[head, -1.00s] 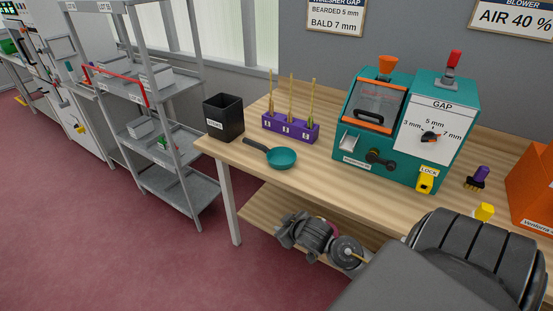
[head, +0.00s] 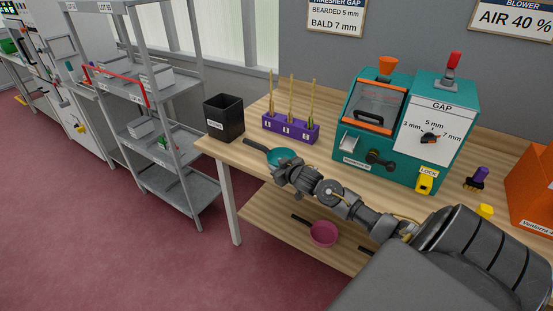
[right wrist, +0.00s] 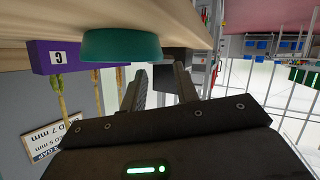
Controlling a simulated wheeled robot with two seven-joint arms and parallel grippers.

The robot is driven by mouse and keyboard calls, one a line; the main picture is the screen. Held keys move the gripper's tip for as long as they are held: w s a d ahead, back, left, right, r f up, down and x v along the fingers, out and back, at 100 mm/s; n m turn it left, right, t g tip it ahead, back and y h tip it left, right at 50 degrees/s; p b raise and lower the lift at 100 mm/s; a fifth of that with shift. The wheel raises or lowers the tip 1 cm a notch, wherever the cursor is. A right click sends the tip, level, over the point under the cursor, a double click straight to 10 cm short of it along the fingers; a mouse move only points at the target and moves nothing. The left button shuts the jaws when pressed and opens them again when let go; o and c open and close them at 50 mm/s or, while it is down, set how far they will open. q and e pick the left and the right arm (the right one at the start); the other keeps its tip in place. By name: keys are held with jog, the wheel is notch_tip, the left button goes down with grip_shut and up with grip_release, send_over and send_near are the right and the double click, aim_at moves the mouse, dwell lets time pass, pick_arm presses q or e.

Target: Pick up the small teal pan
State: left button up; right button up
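The small teal pan (head: 287,154) lies on the near left part of the wooden table, its dark handle pointing left toward the black bin. My right gripper (head: 279,174) is at the pan's near side and hides part of its rim. In the right wrist view, which is upside down, the pan (right wrist: 120,45) shows as a teal bowl side just beyond the fingers. The right gripper (right wrist: 160,84) is open there, with no pan part clearly between its fingers. I cannot tell whether it touches the pan. My left gripper is not in view.
The black bin (head: 223,119) stands at the table's left corner. A purple rack (head: 290,127) with wheat ears stands behind the pan. The teal threshing machine (head: 370,144) is to the right. A pink pan (head: 323,234) is on the lower shelf.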

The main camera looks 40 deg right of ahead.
aim_at(270, 162)
jog(key=shift+w, duration=0.3)
jog(key=p+x, duration=0.1)
jog(key=x, duration=0.2)
jog(key=shift+w+f, duration=0.15)
jog(key=shift+w, duration=0.1)
jog(key=shift+w+d+f+p, duration=0.15)
jog(key=shift+w+f+p, duration=0.15)
jog(key=shift+w, duration=0.2)
grip_shut()
